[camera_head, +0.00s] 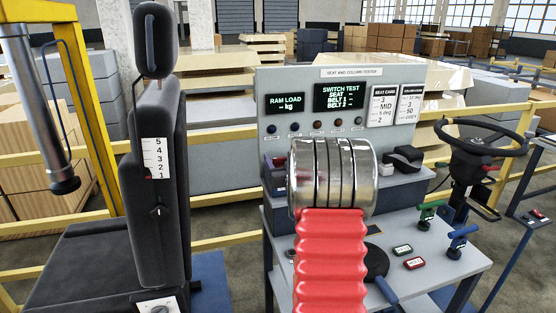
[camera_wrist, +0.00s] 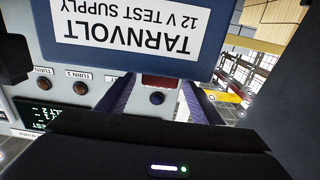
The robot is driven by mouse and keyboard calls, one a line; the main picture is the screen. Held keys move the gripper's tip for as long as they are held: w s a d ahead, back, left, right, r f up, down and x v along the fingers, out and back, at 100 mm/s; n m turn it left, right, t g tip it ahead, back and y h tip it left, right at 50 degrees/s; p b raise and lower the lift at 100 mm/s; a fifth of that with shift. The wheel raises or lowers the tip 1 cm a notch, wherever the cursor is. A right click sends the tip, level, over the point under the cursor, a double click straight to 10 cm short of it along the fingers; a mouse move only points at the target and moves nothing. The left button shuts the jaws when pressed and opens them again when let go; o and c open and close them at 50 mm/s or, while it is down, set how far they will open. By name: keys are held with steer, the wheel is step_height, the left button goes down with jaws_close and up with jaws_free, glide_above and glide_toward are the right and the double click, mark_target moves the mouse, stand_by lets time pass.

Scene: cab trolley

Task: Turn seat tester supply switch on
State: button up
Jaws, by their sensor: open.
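In the wrist view, the blue test supply box (camera_wrist: 205,60) fills the top, its white label reading "TARNVOLT 12 V TEST SUPPLY" upside down. In the head view, my red and metal arm hides the gripper and most of the supply.
The tester panel (camera_head: 345,80) has lit displays reading "RAM LOAD" and "SWITCH TEST". A black seat (camera_head: 155,200) stands left and a steering wheel (camera_head: 480,145) right. Green (camera_head: 428,212) and blue (camera_head: 462,238) handled items sit on the bench right of my arm. Yellow rails run behind.

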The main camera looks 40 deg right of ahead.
steer(key=shift+w+d, duration=0.2)
steer(key=shift+w, duration=0.2)
